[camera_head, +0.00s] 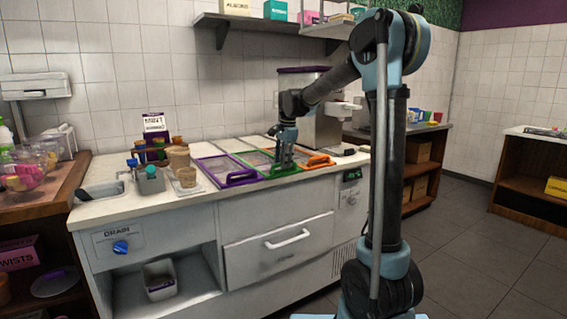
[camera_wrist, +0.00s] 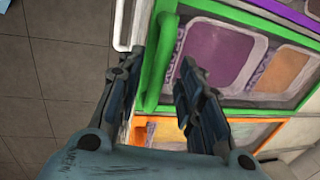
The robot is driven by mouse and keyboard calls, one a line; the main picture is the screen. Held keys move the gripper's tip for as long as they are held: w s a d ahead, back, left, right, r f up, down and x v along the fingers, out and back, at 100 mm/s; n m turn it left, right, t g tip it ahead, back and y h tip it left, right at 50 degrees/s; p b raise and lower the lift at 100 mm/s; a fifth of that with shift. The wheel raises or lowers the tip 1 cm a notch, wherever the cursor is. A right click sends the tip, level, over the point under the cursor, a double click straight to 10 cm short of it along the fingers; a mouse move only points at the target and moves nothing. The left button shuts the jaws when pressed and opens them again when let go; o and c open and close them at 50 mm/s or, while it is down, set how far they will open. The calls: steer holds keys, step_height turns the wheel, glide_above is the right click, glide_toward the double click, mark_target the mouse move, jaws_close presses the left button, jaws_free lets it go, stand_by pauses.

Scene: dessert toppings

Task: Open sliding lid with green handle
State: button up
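The sliding lid with the green handle (camera_head: 283,173) lies in the counter top, between a purple-handled lid and an orange-handled lid. In the wrist view, its green handle (camera_wrist: 152,75) runs along the front edge, and purple and orange contents show through the clear pane. My gripper (camera_head: 284,158) points down over the green lid. In the wrist view, my gripper (camera_wrist: 158,68) is open, with one finger on each side of the handle and gaps visible. I cannot tell whether the fingertips reach down to handle height.
The purple-handled lid (camera_head: 240,178) is to the left and the orange-handled lid (camera_head: 318,162) to the right, both close by. A grey machine (camera_head: 315,127) stands behind on the counter. Cups (camera_head: 187,177) stand farther left. A drawer handle (camera_head: 287,239) projects below the counter.

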steer(key=shift+f, duration=0.2)
jaws_close()
steer(key=shift+w, duration=0.1)
